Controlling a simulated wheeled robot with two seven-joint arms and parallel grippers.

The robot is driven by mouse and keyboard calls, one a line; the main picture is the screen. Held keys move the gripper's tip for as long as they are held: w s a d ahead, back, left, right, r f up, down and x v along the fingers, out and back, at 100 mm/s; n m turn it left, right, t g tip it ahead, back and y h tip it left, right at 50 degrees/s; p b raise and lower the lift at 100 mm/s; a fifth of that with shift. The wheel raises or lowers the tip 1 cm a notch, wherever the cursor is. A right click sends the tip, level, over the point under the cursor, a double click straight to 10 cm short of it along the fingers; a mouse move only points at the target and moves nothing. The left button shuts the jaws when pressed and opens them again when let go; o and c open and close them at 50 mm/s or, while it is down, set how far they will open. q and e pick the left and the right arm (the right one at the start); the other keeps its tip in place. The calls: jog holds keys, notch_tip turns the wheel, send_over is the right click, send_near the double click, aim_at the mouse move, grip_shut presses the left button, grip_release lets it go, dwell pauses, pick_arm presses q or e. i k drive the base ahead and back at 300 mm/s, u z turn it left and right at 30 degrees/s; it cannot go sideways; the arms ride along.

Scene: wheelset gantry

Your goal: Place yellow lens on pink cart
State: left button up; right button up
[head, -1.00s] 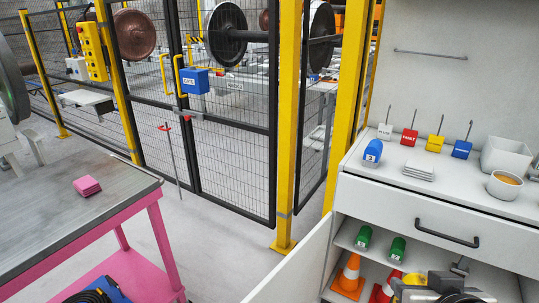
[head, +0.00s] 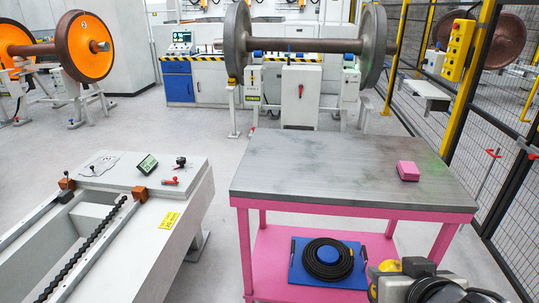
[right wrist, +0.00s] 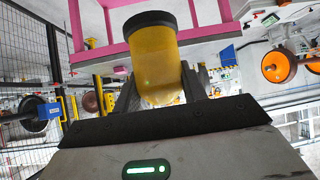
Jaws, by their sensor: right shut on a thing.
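The pink cart (head: 310,172) stands right of centre in the head view, with a grey worktop on a pink frame and a pink lower shelf. Its pink frame (right wrist: 90,52) also shows upside down in the right wrist view. My right gripper (head: 384,275) is at the lower right of the head view, in front of the cart's right part. It is shut on the yellow lens (right wrist: 158,62), a yellow cylinder with a black rim. The lens (head: 388,266) is only partly seen in the head view. My left gripper is not in view.
A pink block (head: 408,171) lies on the worktop's right side; the rest of the top is clear. A blue tray with a coiled black cable (head: 327,260) is on the lower shelf. A white machine bed (head: 140,225) stands left; a mesh fence (head: 500,170) stands right.

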aim_at(322, 170)
jog(key=u, duration=0.65)
jog(key=i, duration=1.85)
jog(key=z, duration=1)
